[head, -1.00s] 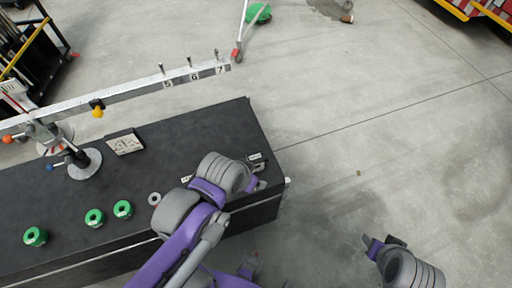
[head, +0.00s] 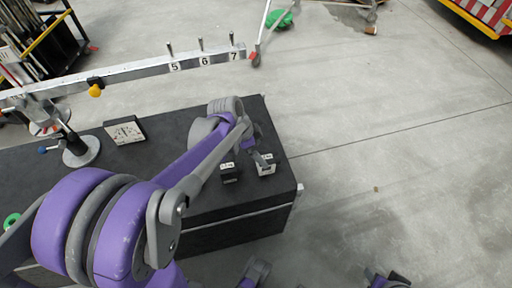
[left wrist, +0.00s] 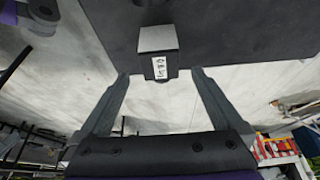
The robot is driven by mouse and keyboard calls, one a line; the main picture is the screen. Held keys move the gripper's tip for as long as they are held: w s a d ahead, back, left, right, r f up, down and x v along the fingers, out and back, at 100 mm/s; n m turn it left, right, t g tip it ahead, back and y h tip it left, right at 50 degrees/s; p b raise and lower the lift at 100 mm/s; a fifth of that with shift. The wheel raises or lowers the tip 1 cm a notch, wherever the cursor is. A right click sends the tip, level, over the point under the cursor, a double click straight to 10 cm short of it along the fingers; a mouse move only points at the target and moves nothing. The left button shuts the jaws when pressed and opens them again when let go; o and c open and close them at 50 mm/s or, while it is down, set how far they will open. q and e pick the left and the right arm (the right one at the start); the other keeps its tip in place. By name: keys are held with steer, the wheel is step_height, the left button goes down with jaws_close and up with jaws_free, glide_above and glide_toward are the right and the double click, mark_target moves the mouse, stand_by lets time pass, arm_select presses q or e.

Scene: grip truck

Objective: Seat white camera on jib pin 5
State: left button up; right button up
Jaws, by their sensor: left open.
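The jib beam (head: 130,78) runs across the upper left. Pin 5 (head: 170,49) stands upright and bare above its "5" label. A small pale block with a label (head: 267,169), seemingly the white camera, sits near the right end of the black bench. A darker labelled block (head: 229,174) sits left of it. My left gripper (head: 260,158) is over the pale block, partly hidden by its own arm. In the left wrist view, the open fingers (left wrist: 158,78) lie either side of a labelled grey block (left wrist: 158,52), not visibly touching it. My right gripper (head: 386,279) is cut off at the bottom edge.
Pins 6 (head: 201,45) and 7 (head: 232,39) are also bare. A stand with a round base (head: 82,151) and a flat plate (head: 125,131) are on the bench (head: 165,135). The floor right of the bench is open.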

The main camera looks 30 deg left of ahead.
mark_target(268, 157)
arm_select(q)
steer(key=b+x, duration=0.1)
steer(key=x, duration=0.6)
jaws_close()
stand_by(0.4)
steer(key=c, duration=0.6)
jaws_free()
steer(key=c, duration=0.4)
steer(key=shift+o, duration=0.2)
steer(key=shift+r+p, duration=0.75)
steer(key=shift+r, duration=0.55)
steer(key=shift+r+p, duration=1.95)
steer(key=shift+r, duration=0.55)
